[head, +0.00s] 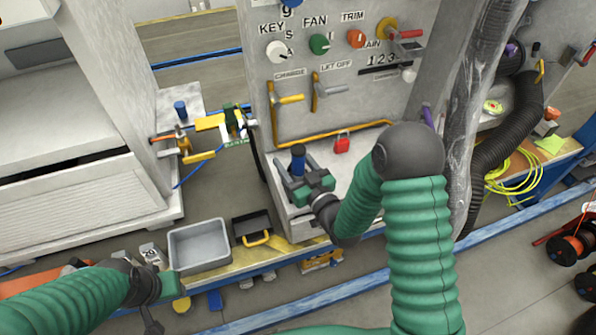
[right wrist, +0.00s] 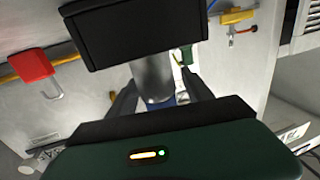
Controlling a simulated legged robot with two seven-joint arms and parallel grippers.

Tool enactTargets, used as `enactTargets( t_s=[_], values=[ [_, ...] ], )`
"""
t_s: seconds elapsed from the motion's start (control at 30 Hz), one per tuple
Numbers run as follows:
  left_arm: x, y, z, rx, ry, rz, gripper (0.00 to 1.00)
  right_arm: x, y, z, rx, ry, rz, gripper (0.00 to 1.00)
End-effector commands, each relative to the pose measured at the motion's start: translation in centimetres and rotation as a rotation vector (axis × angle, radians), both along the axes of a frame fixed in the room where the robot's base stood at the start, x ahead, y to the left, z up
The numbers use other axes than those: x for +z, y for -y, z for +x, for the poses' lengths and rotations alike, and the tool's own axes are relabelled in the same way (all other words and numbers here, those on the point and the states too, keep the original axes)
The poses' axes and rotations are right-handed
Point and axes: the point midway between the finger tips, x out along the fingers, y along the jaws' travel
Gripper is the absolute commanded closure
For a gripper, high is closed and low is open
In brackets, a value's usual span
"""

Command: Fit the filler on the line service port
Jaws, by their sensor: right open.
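An upright blue cylinder with a dark top (head: 298,158), which I take to be the filler, stands at the grey ledge under the panel. My right gripper (head: 297,184) is open around it; I cannot tell whether the fingers touch it. In the right wrist view, a grey cylinder (right wrist: 152,76) with a blue lower end and a black block lies between the open fingers (right wrist: 160,100).
A grey bin (head: 200,246) and a black tray with a yellow handle (head: 253,230) sit below the ledge. Another blue cylinder (head: 181,110) stands on the left cabinet. A thick clear-wrapped hose (head: 468,120) hangs at right.

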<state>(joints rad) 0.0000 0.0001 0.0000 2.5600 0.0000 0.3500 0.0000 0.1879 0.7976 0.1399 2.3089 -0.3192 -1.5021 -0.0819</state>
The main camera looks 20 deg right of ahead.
Motion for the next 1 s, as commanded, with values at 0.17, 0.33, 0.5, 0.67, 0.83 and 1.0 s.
enactTargets(
  t_s=[0.17, 0.33, 0.5, 0.67, 0.83, 1.0],
  values=[
    [0.01, 0.0, 0.0, 0.0, 0.0, 0.0, 0.64, -0.01, 0.01, -0.05, 0.0, 0.0, 0.0, 0.52],
    [0.01, 0.0, 0.0, 0.0, 0.0, 0.0, 0.64, -0.02, 0.01, -0.06, 0.0, 0.0, 0.0, 0.74],
    [0.01, 0.0, 0.0, 0.0, 0.0, 0.0, 0.64, -0.03, 0.01, -0.07, 0.0, 0.0, 0.0, 0.96],
    [0.01, 0.0, 0.0, 0.0, 0.0, 0.0, 0.64, -0.03, 0.01, -0.07, 0.0, 0.0, 0.0, 1.0],
    [0.02, 0.0, 0.0, 0.0, 0.0, 0.0, 0.64, 0.03, 0.0, -0.06, 0.0, 0.001, 0.0, 1.0],
    [0.15, 0.0, 0.0, 0.0, 0.0, 0.0, 0.64, 0.35, -0.01, -0.06, 0.001, 0.001, -0.001, 1.0]
  ],
)
